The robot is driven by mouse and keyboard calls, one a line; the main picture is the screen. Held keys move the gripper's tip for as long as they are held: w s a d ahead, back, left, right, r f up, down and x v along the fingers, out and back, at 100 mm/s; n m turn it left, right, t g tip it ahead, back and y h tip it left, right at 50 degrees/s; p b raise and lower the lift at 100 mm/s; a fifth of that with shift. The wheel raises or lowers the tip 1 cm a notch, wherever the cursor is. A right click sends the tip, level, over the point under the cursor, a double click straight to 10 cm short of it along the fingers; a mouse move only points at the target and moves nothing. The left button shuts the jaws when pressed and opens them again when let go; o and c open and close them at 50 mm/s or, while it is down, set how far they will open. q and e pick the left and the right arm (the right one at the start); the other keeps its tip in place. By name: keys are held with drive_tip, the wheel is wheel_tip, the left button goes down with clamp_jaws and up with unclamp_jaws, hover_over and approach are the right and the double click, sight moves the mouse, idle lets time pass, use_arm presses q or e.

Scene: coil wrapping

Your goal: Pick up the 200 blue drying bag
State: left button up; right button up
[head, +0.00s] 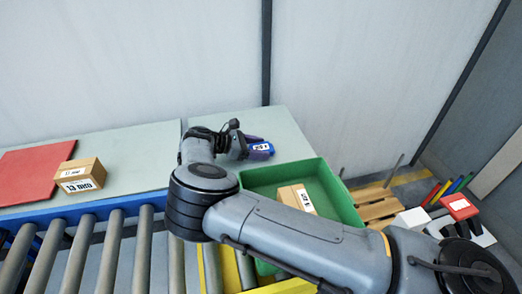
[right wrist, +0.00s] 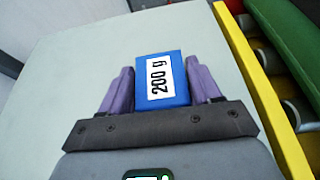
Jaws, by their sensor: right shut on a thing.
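The blue drying bag (right wrist: 142,82) with a white "200 g" label sits between the purple fingers of my right gripper (right wrist: 160,85) in the right wrist view. The gripper is shut on it. In the head view the same blue bag (head: 258,146) shows at the tip of my right gripper (head: 250,152), over the pale table behind the green bin. I cannot tell whether the bag touches the table. My left gripper is not in view.
A green bin (head: 335,190) holding a cardboard box (head: 296,196) stands right of the gripper. A roller conveyor (head: 105,250) runs along the front left. The table around the gripper is clear.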

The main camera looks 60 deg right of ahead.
drive_tip(key=shift+c, duration=1.1)
drive_tip(key=shift+r, duration=0.1)
